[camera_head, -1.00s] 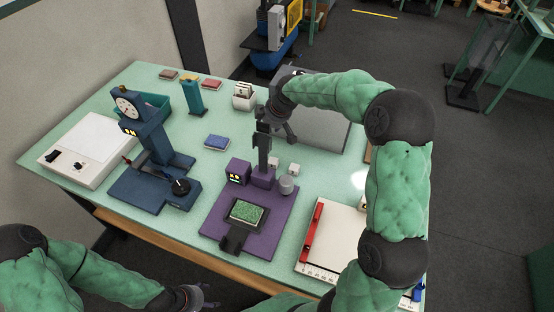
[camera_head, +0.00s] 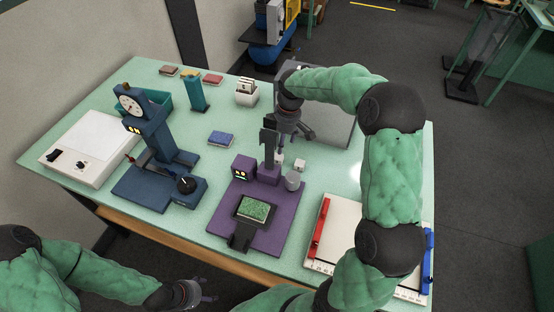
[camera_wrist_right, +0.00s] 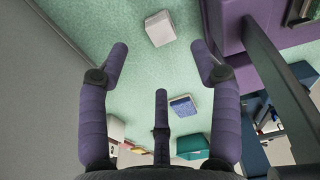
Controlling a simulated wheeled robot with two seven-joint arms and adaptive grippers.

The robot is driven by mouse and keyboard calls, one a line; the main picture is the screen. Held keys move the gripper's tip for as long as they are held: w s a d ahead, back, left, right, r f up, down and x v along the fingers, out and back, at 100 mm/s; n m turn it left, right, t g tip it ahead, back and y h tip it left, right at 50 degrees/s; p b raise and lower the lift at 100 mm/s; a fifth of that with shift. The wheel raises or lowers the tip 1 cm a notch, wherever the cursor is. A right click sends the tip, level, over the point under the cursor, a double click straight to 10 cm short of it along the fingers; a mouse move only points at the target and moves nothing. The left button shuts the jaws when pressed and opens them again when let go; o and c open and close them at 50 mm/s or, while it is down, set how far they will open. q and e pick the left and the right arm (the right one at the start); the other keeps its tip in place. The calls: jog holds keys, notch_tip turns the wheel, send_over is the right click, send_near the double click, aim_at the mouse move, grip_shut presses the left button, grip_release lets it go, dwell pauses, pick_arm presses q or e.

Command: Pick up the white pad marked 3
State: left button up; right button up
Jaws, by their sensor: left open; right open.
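Two small white pads stand on the green table behind the purple machine in the head view: one (camera_head: 299,164) in the open, the other (camera_head: 279,157) partly hidden. No number is readable on either. My right gripper (camera_head: 296,138) is open and empty, above and behind the pads. In the right wrist view its spread fingers (camera_wrist_right: 160,75) frame bare table, with one white pad (camera_wrist_right: 159,28) beyond the fingertips, not touched. I cannot tell which pad that is. My left gripper (camera_head: 205,298) is open at the bottom, off the table's front edge.
The purple machine (camera_head: 268,228) with its upright post and a grey cylinder (camera_head: 292,181) stand close to the pads. A large grey box (camera_head: 325,125) is behind my right gripper. A blue pad (camera_head: 221,138) lies left, near the blue dial machine (camera_head: 150,135).

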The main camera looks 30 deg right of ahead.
aim_at(278, 156)
jog(key=f, duration=0.3)
jog(key=shift+w+a+f, duration=0.15)
jog(key=shift+a+f, duration=0.05)
jog(key=f, duration=0.1)
jog(key=f+b, duration=0.1)
jog(key=f, duration=0.1)
jog(key=f+b, duration=0.1)
jog(key=f, duration=0.1)
jog(key=shift+w+a, duration=0.15)
jog(key=shift+a, duration=0.1)
jog(key=c, duration=0.9)
